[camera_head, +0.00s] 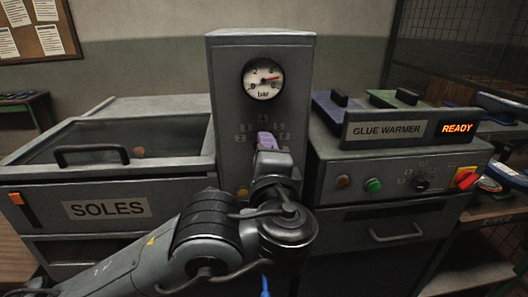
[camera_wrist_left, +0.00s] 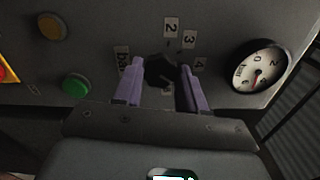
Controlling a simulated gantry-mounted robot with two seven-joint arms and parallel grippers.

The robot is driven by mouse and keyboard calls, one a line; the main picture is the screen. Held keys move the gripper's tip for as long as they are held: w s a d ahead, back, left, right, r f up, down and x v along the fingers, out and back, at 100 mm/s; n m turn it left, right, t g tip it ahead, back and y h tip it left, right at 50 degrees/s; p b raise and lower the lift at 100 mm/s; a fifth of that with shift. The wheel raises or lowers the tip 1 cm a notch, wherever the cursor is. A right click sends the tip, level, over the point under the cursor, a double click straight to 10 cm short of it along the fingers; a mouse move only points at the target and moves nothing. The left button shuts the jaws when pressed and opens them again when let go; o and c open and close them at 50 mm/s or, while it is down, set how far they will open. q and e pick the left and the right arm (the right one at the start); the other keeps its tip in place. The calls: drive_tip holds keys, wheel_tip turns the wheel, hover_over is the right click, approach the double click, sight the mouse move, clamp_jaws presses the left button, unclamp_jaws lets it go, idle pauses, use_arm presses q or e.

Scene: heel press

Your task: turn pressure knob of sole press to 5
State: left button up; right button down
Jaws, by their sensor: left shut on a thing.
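The sole press (camera_head: 226,105) is the tall grey box in the middle of the head view. Its round white gauge (camera_head: 263,79) also shows in the wrist view (camera_wrist_left: 258,68); in the head view its red needle points right. The dark pressure knob (camera_wrist_left: 160,72) sits below the gauge among number labels, with 2, 3 and 4 readable. My left gripper (camera_head: 266,139), with purple fingers (camera_wrist_left: 160,84), is shut on the knob, one finger on each side. The gripper hides the knob in the head view. I cannot read the knob's setting. My right gripper is not in view.
The glue warmer (camera_head: 330,160) stands right of the press, with buttons, a small knob (camera_head: 421,184) and a red switch (camera_head: 466,178). The SOLES drawer unit (camera_head: 175,207) stands left. Yellow (camera_wrist_left: 52,26) and green (camera_wrist_left: 76,86) buttons lie near the knob in the wrist view.

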use_arm(q)
drive_tip(key=o, duration=1.1)
drive_tip(key=shift+c, duration=0.2)
drive_tip(key=shift+s, duration=0.1)
